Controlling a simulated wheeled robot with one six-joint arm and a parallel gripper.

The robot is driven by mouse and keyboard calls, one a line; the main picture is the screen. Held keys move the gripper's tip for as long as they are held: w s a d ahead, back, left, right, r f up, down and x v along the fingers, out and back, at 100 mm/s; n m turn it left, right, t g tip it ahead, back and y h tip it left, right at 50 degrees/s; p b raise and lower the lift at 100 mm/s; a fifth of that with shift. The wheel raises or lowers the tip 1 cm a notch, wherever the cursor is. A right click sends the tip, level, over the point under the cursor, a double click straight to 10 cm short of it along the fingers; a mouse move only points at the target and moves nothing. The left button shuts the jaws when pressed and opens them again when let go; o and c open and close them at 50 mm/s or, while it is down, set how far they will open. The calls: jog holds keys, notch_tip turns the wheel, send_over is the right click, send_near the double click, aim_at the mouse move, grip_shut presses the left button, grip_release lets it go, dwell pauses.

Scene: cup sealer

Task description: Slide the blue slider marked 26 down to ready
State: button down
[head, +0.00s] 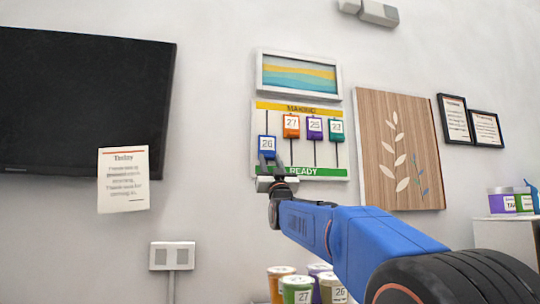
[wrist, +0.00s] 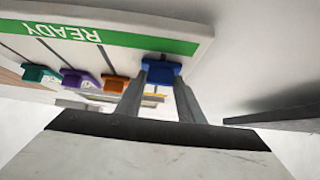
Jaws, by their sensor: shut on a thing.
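The white slider board (head: 258,150) hangs on the wall, with a yellow band along its top and a green READY band (head: 317,172) along its bottom. The blue slider marked 26 (head: 267,143) is on the leftmost track, lower than the other sliders and just above the green band. My gripper (head: 270,163) is at the lower part of this slider, reaching up from below. In the wrist view, the two fingers of my gripper (wrist: 160,88) are shut on the blue slider (wrist: 161,69). Its lower edge is partly hidden by the fingers in the head view.
An orange slider 27 (head: 291,126), a purple slider (head: 315,127) and a green slider (head: 336,129) sit higher on their tracks to the right. A wooden leaf panel (head: 375,190) hangs right of the board. Several lidded cups (head: 297,286) stand below.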

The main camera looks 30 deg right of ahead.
jog(key=shift+w+f, duration=0.1)
jog(key=shift+f, duration=0.1)
jog(key=c, duration=1.2)
grip_release()
jog(key=v, duration=1.7)
jog(key=shift+s, duration=0.25)
